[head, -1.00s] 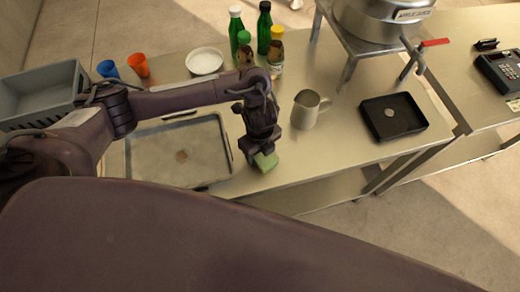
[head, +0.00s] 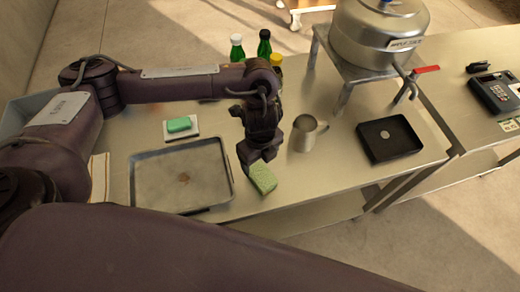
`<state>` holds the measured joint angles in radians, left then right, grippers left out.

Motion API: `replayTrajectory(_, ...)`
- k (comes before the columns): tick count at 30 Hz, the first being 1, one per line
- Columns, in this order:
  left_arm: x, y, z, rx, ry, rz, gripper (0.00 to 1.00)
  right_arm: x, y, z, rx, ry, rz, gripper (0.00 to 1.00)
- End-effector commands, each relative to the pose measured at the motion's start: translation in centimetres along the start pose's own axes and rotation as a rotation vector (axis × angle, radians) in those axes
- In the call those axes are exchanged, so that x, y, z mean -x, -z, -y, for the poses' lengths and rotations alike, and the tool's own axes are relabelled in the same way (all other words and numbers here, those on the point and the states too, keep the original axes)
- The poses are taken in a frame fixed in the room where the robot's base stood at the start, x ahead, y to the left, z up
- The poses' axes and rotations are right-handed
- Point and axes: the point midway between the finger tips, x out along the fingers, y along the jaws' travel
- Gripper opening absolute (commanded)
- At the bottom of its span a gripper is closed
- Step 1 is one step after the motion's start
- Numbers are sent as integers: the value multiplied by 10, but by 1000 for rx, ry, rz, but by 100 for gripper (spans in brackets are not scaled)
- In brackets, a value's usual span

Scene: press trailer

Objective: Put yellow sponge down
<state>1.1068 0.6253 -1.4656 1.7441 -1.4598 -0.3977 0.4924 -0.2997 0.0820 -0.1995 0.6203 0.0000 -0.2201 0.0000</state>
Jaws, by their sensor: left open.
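A yellow-green sponge (head: 263,179) is at the front edge of the steel table, just right of the large grey tray. My left gripper (head: 254,164) points down at the sponge's upper left end and is open. The fingertips are close to the sponge; I cannot tell whether they touch it. The sponge looks tilted slightly across the edge area and appears to rest on the table top. My right gripper is not in the view.
The grey tray (head: 150,190) lies left. A green block (head: 179,124) sits on a white dish (head: 194,135) behind it. A metal jug (head: 305,135) stands right of my gripper, then a black tray (head: 372,150). Bottles (head: 237,50) stand behind my arm.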

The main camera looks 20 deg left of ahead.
Motion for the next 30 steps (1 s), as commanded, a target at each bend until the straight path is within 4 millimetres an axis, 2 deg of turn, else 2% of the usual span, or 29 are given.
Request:
replayTrajectory(1, 10, -1, 0, -2, 1, 4, 75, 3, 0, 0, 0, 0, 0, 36)
replayTrajectory(3, 16, -1, 0, -2, 1, 2, 75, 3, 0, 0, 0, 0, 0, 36)
replayTrajectory(8, 26, 0, 0, 0, -1, 1, 75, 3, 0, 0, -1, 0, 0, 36)
replayTrajectory(30, 27, 0, -1, 0, -2, -1, 75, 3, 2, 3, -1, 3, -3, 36)
